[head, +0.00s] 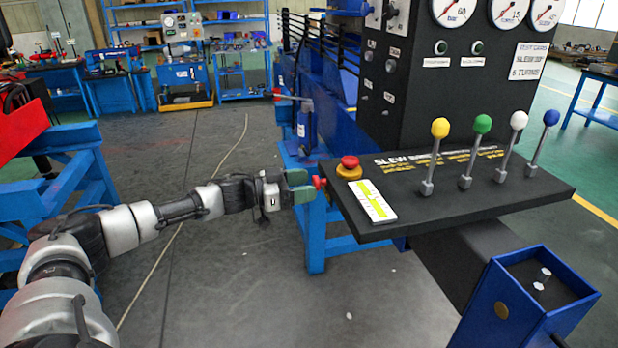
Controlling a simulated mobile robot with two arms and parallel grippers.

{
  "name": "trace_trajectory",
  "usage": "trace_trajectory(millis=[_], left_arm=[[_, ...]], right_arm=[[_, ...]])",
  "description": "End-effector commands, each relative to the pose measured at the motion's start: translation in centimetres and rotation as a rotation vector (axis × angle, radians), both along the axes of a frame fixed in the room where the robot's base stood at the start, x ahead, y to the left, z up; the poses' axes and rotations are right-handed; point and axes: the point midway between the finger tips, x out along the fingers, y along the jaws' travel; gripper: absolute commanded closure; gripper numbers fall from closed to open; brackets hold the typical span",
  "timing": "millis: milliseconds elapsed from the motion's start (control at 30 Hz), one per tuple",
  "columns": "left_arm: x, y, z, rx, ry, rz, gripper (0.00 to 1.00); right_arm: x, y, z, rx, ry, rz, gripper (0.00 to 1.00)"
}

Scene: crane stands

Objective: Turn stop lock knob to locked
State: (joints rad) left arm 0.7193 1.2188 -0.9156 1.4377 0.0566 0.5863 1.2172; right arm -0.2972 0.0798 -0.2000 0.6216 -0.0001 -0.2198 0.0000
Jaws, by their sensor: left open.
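A small red knob (319,183) sticks out from the left edge of the black control console (450,205). A red mushroom button (349,162) on a yellow base stands on the console's top at its left end. No readable label tells which of them is the stop lock knob. My left gripper (303,186), with green-grey fingers, is open just left of the small red knob. Its tips are very close to the knob; I cannot tell whether they touch it. Part of the knob is hidden by the fingers. My right gripper is not in view.
Yellow (440,128), green (482,124), white (519,120) and blue (551,117) ball-topped levers stand on the console. A white-and-green level gauge (371,201) lies near the button. A blue box (525,290) stands in front.

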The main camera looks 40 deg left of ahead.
Motion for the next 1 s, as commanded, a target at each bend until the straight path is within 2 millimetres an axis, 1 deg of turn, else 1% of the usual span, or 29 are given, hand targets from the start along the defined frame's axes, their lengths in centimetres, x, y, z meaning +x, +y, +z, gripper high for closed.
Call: trace_trajectory(millis=[33,167,433,467,700,767,1000], left_arm=[[0.47,-0.42,0.22,-0.002,-0.001,-0.001,0.35],[1.03,-0.90,0.03,0.000,0.000,0.000,0.35],[1.14,-0.97,-0.07,0.001,0.001,0.000,0.35],[1.14,-0.97,-0.07,0.001,0.001,0.000,0.37],[1.13,-0.96,-0.06,0.001,0.001,0.000,0.73],[1.12,-0.95,-0.06,0.001,0.001,0.001,0.83],[1.11,-0.95,-0.09,0.015,-0.012,0.001,0.84]], right_arm=[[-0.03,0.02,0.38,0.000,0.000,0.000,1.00],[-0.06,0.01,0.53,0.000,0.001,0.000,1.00],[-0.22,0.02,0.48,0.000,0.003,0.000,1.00],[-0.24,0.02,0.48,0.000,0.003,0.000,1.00],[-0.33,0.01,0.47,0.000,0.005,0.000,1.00],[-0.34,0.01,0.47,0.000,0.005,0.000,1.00],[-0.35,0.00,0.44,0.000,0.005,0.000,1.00]])
